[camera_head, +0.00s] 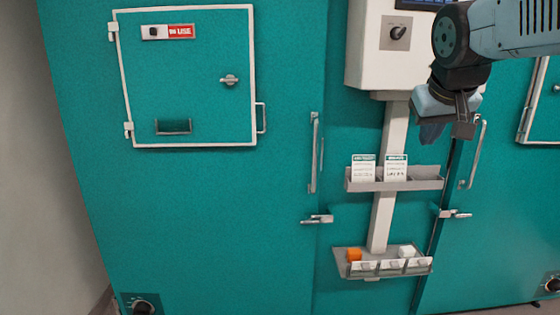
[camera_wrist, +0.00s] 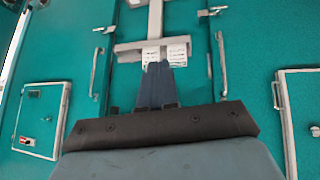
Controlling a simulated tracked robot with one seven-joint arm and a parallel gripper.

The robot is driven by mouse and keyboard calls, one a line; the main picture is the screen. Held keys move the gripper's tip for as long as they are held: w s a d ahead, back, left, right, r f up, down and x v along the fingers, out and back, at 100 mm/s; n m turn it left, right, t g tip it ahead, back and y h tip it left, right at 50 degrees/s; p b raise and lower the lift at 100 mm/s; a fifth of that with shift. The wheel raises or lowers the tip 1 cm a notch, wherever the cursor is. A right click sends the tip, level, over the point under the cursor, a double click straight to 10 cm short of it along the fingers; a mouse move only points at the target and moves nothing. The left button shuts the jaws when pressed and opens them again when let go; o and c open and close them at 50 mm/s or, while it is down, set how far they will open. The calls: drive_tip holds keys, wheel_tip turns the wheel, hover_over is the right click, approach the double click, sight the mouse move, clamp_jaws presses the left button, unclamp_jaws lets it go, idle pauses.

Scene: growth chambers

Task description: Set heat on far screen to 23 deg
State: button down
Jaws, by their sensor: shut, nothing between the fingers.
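A white control box (camera_head: 385,55) stands between two teal chambers in the head view. A dark screen (camera_head: 425,4) shows on it, cut off by the top edge, so no reading can be made out. A knob (camera_head: 397,33) on a grey plate sits below the screen. My gripper (camera_head: 430,134) hangs just right of and below the box, pointing down, apart from the knob. In the wrist view my gripper (camera_wrist: 158,66) has its two blue fingers together with nothing between them. The wrist view shows the scene upside down, with no screen in it.
A shelf with cards (camera_head: 395,185) and a lower tray (camera_head: 350,272) with an orange block are on the post below the box. Door handles (camera_head: 314,152) stick out on both sides. A left door (camera_head: 190,95) has an "IN USE" label. Dials sit at both lower corners.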

drive_tip(key=s+a+f+g+y, duration=0.1)
drive_tip(key=s+a+f, duration=0.4)
drive_tip(key=s+f, duration=0.5)
wheel_tip(320, 180, down, 2)
drive_tip(key=shift+f+g+y, duration=0.25)
drive_tip(key=shift+g+y, duration=0.15)
drive_tip(key=shift+y, duration=0.1)
idle(2.8)
